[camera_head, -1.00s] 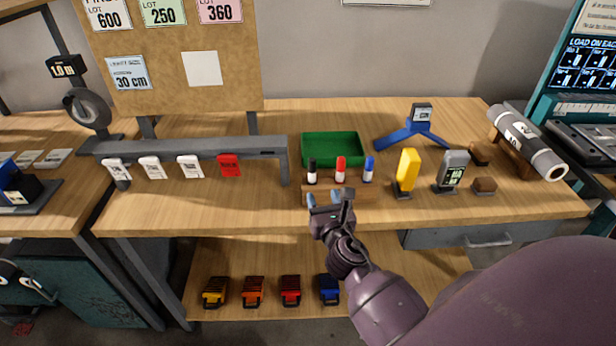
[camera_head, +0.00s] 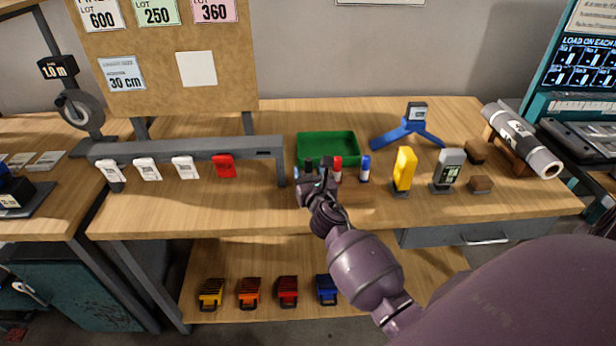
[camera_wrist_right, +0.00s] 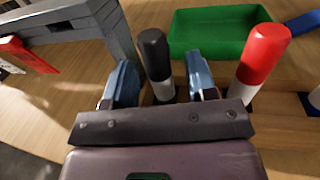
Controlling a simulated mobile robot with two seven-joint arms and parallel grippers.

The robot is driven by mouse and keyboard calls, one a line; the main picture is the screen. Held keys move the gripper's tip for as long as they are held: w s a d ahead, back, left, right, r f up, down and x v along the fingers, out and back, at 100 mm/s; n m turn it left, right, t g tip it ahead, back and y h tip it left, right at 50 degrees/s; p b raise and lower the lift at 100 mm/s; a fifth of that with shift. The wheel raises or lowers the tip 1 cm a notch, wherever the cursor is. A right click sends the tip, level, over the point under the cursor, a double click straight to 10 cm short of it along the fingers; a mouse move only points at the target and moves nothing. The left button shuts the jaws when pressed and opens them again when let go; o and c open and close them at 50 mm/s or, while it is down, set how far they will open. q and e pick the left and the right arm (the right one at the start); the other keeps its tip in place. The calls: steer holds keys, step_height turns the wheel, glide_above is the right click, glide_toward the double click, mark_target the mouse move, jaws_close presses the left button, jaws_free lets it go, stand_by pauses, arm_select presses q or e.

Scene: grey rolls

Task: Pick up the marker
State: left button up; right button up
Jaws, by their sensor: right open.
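Three capped markers stand upright in a wooden holder (camera_head: 350,196) on the bench: a black one (camera_head: 308,163), a red one (camera_head: 337,166) and a blue one (camera_head: 365,166). My right gripper (camera_head: 309,173) is at the black marker, its fingers open. In the right wrist view the black marker (camera_wrist_right: 154,58) rises between the two blue fingertips (camera_wrist_right: 161,80), with gaps seen on both sides. The red marker (camera_wrist_right: 264,58) stands outside, right of the right finger. The gripper hides the black marker's lower part in the head view. My left gripper is out of view.
An empty-looking green tray (camera_head: 328,146) sits behind the holder. A grey rail (camera_head: 190,150) with hanging tags ends just left of my gripper. A yellow block (camera_head: 404,168) and a grey meter (camera_head: 448,168) stand to the right.

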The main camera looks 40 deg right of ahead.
steer(key=shift+w+d, duration=0.2)
steer(key=shift+w, duration=0.15)
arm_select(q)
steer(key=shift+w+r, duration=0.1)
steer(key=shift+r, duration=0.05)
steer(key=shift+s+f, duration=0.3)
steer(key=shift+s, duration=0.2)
arm_select(e)
jaws_close()
